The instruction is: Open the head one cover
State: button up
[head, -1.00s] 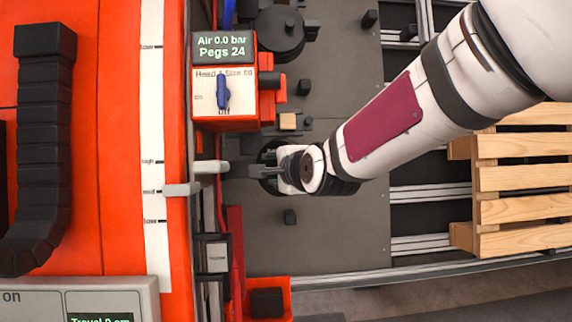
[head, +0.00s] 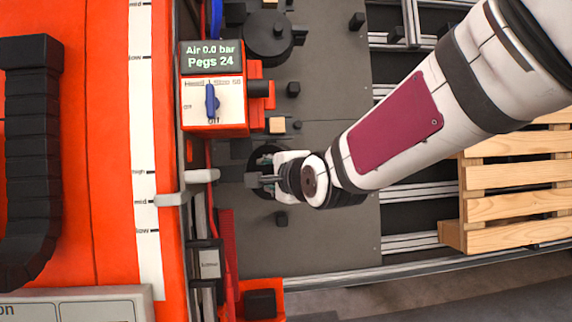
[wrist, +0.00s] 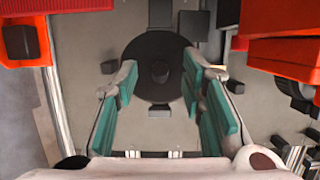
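A round black cover (wrist: 150,48) with a small raised knob (wrist: 160,72) lies on the grey plate. In the wrist view it is straight ahead, between my fingers. In the head view my gripper (head: 264,181) hides much of this cover (head: 258,158). My gripper is open, its teal pads (wrist: 160,78) to the left and right of the knob with clear space between. I cannot tell how high the fingers are above the cover. A second round black cover (head: 268,48) with a knob lies farther up the plate. I see no label telling which is head one.
A red control box (head: 212,85) with a blue selector and a display reading Air 0.0 bar, Pegs 24 stands left of the plate. Small dark blocks (head: 281,219) dot the plate. A wooden pallet (head: 515,177) is at right. A grey lever (head: 200,176) sticks out left of my gripper.

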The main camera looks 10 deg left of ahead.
jog(key=s+d+r+p, duration=0.1)
jog(key=d+r+p, duration=0.1)
jog(key=d+p, duration=0.5)
jog(key=shift+s+d+p, duration=0.4)
jog(key=shift+p, duration=0.1)
jog(key=shift+r, duration=0.1)
